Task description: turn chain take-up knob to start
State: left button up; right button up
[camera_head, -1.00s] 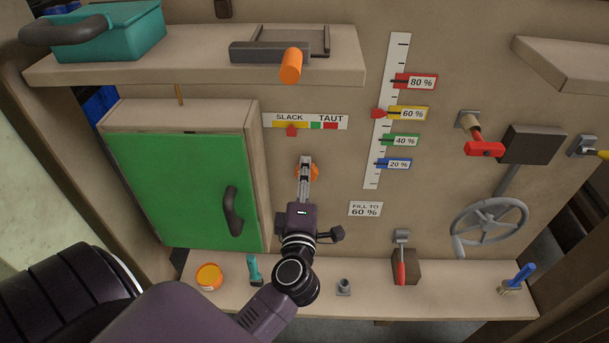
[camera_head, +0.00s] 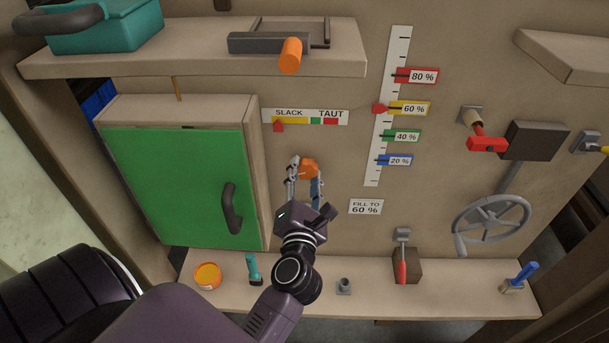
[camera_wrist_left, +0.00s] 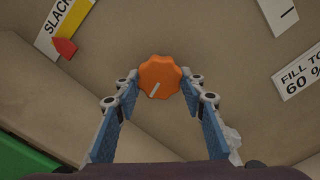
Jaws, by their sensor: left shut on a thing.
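The orange chain take-up knob (camera_head: 309,169) is on the wall panel below the SLACK–TAUT scale (camera_head: 305,117). In the left wrist view the knob (camera_wrist_left: 160,76) is lobed, with a white line pointing down and slightly left. My left gripper (camera_head: 305,170) is shut on the knob; in the left wrist view its two fingers (camera_wrist_left: 161,85) stand on either side of it. My right gripper is not in view.
A green-doored cabinet (camera_head: 180,185) with a dark handle is left of my gripper. A shelf (camera_head: 200,65) runs above, and a lower ledge (camera_head: 330,300) holds an orange jar (camera_head: 207,276) and a teal-handled tool (camera_head: 253,270). A handwheel (camera_head: 491,220) is at right.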

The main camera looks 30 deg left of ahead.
aim_at(306, 130)
pick_arm(q)
jog(key=shift+f+n, duration=0.2)
jog(key=shift+n, duration=0.9)
jog(key=shift+b, duration=0.3)
jog(key=o, duration=1.2)
jog(key=shift+c, duration=0.2)
jog(key=shift+r, duration=0.1)
notch_tip(306, 130, up, 10)
jog(key=shift+d, duration=0.1)
